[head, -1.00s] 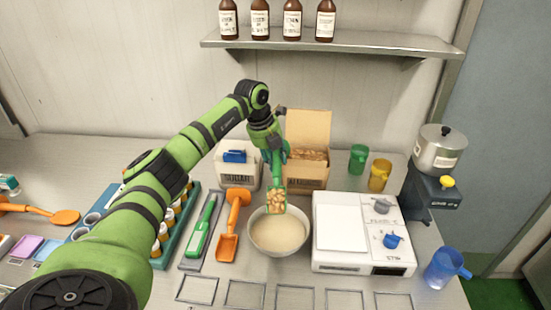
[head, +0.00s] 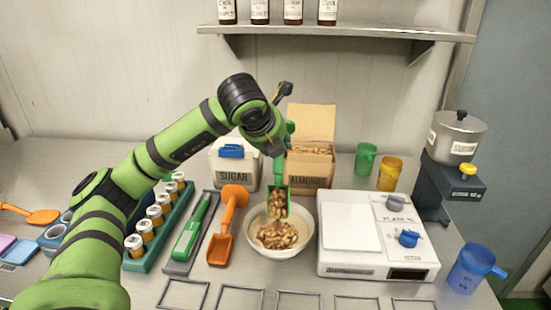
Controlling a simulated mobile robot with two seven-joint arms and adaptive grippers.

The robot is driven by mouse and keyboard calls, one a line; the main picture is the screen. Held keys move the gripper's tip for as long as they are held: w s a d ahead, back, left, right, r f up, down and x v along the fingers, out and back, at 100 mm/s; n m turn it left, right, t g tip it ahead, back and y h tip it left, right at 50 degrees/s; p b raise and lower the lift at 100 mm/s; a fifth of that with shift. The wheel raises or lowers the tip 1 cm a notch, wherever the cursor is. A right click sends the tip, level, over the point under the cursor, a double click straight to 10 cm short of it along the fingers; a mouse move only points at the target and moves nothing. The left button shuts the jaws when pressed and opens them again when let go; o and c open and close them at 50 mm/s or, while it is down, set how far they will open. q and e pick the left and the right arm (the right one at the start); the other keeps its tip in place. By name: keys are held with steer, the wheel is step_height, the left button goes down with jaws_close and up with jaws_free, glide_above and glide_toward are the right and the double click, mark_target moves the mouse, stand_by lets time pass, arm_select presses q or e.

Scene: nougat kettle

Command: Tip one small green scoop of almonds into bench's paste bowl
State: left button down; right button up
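My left gripper (head: 283,140) is above the back of the bowl, shut on the handle of the small green scoop (head: 277,172). The scoop hangs steeply tilted, its mouth down over the bowl, with some almonds still showing in it. The white paste bowl (head: 306,237) stands on the bench and holds pale paste with a heap of almonds (head: 277,236) on top. The open cardboard almond box (head: 310,174) stands behind the bowl, with almonds inside. My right gripper is not in view.
A white scale (head: 350,258) stands right of the bowl. A sugar box (head: 234,177) stands behind. Green (head: 365,160) and yellow (head: 389,174) cups stand at the back right, a blue jug (head: 468,272) at the right.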

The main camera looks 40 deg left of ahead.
mark_target(276, 162)
arm_select(q)
steer(key=s+d+r+t+y+b, duration=0.1)
steer(key=b, duration=0.2)
steer(key=s+d+r+t+y+b, duration=0.1)
steer(key=s+t+b, duration=0.1)
steer(key=shift+s+d+r+m+b, duration=0.1)
steer(key=shift+d+r+m+b, duration=0.2)
steer(key=shift+r+m+b, duration=0.1)
steer(key=shift+s+d+r+t+y+b, duration=0.3)
steer(key=shift+s+r+t+b, duration=0.1)
steer(key=shift+r+t, duration=0.15)
steer(key=shift+r+g+p, duration=0.25)
steer(key=shift+p, duration=0.15)
step_height(276, 162, up, 4)
steer(key=n+g+h+p, duration=0.1)
steer(key=g+h+p, duration=0.2)
steer(key=p, duration=0.8)
steer(key=n+g+h+p, duration=0.1)
steer(key=g+h+p, duration=0.3)
steer(key=g+p, duration=0.3)
steer(key=shift+r+p, duration=0.2)
steer(key=shift+p, duration=2.55)
